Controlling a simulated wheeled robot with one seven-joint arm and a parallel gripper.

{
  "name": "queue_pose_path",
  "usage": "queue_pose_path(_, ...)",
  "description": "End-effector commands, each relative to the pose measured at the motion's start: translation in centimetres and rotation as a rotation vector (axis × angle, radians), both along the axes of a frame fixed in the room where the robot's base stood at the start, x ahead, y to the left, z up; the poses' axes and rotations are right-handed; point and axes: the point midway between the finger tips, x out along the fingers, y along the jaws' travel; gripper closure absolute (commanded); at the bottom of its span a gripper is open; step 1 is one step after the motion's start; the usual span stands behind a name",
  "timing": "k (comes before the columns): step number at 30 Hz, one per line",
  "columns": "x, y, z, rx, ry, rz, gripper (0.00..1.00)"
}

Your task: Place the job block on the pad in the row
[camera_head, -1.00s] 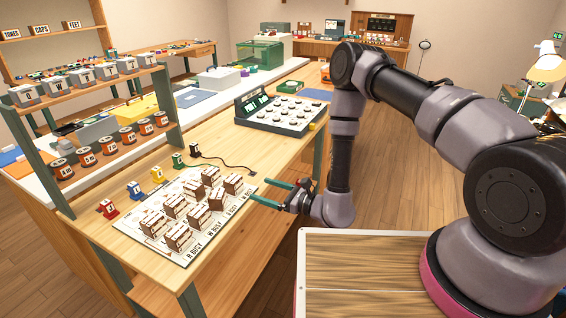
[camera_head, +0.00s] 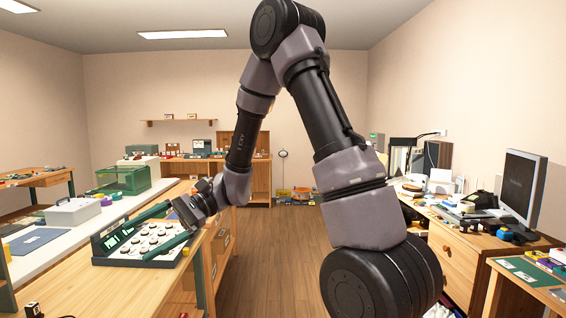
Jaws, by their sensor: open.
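My gripper (camera_head: 142,238) is open, its two long green fingers spread wide. They appear in front of or above a console (camera_head: 130,257) with round white-topped keys and a dark display with green characters. I cannot tell whether the fingers touch it. Nothing shows between the fingers apart from the console behind them. No job block can be made out, and no row of pads is identifiable from here. The board with brown-and-white blocks is out of view now.
The console stands on a wooden bench (camera_head: 90,290). A small black piece (camera_head: 32,309) is at its lower left. Behind are a light grey box (camera_head: 72,212) and a green case (camera_head: 123,179). A cluttered desk with a monitor (camera_head: 522,187) is at right. The floor (camera_head: 265,240) between is clear.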

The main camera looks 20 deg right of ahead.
Motion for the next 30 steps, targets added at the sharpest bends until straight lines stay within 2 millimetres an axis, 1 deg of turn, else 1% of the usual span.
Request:
queue_pose_path(1,-0.7,-1.5,1.6,-0.049,-0.075,0.021,0.03)
queue_pose_path(3,-1.7,-3.6,3.0,-0.126,-0.166,0.05,0.03)
queue_pose_path(8,-3.5,-8.7,5.5,-0.32,-0.38,0.075,0.03)
queue_pose_path(10,-4.1,-11.1,6.6,-0.408,-0.479,0.071,0.03)
queue_pose_path(14,-5.1,-15.6,8.5,-0.577,-0.659,0.036,0.03)
queue_pose_path(18,-6.0,-20.5,10.9,-0.758,-0.854,-0.029,0.03)
queue_pose_path(21,-6.7,-23.5,12.7,-0.869,-0.974,-0.085,0.03)
queue_pose_path(25,-7.4,-26.1,14.4,-0.971,-1.085,-0.143,0.03)
queue_pose_path(27,-7.7,-26.9,15.0,-1.004,-1.121,-0.164,0.03)
queue_pose_path(30,-7.9,-27.6,15.4,-1.028,-1.145,-0.178,0.03)
